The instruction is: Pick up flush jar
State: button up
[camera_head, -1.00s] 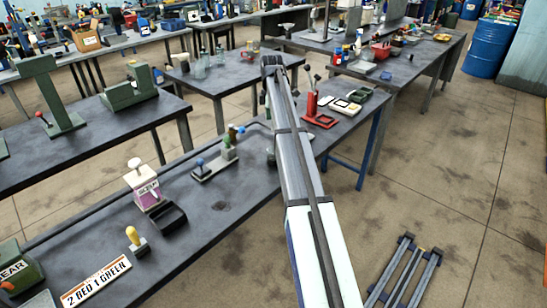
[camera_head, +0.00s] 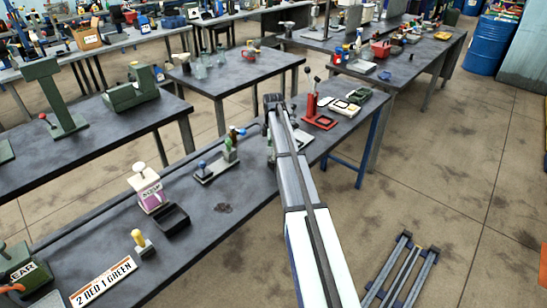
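A squat jar (camera_head: 151,195) with a white top and a purple-pink lower part stands upright on the near long bench (camera_head: 110,236). Its front label is too small to read surely, so I cannot tell if it is the flush jar. My arm reaches from the bottom middle up over the bench. Its dark far end (camera_head: 273,103), where my gripper seems to be, is well to the right of and beyond the jar. The fingers cannot be made out, and nothing held shows.
A black open tray (camera_head: 172,217) sits beside the jar. A yellow-topped knob (camera_head: 139,238), a sign (camera_head: 103,282) reading "2 RED 1 GREEN" and a blue-knobbed fixture (camera_head: 215,170) share the bench. A red stand (camera_head: 315,110) is right of the arm's end.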

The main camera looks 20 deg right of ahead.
jog(key=shift+f, duration=1.3)
jog(key=c, duration=1.3)
jog(key=shift+r, duration=0.15)
jog(key=shift+c, duration=0.2)
